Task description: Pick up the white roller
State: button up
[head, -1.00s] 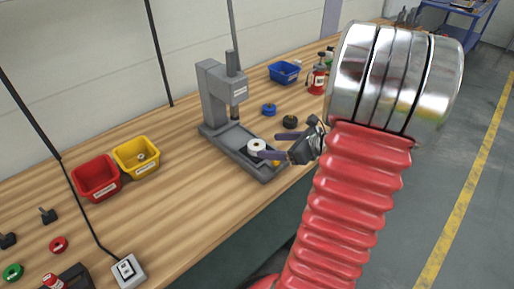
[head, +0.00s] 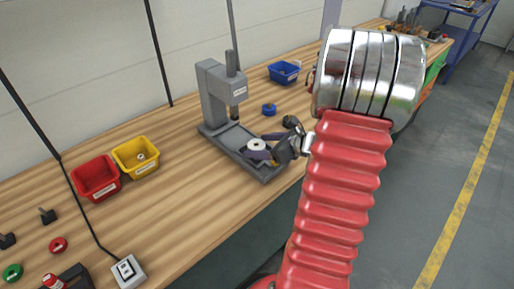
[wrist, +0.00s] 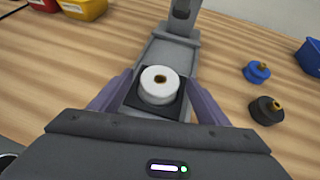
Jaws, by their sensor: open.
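The white roller (head: 256,145) sits on the base of the grey press (head: 217,100), near its front end. In the wrist view the roller (wrist: 158,86) stands upright on a black square pad (wrist: 183,103), its brown centre hole facing up. My gripper (head: 262,147) is open at the press base. In the wrist view my gripper's two purple fingers (wrist: 158,95) lie on either side of the roller, with gaps between them and it. In the head view the fingers partly hide the roller's lower part.
The press column (wrist: 181,20) rises beyond the roller. Blue (wrist: 257,72) and black (wrist: 265,110) rollers stand to the right. A blue bin (head: 284,72) is behind; red (head: 96,178) and yellow (head: 136,157) bins are at left. Bare bench lies in front of the yellow bin.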

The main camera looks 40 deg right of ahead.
aim_at(261, 146)
jog(key=shift+c, duration=0.2)
dwell(0.4)
jog(key=shift+w, duration=0.1)
jog(key=c, duration=1.7)
jog(key=shift+r, duration=0.15)
notch_tip(261, 146, up, 10)
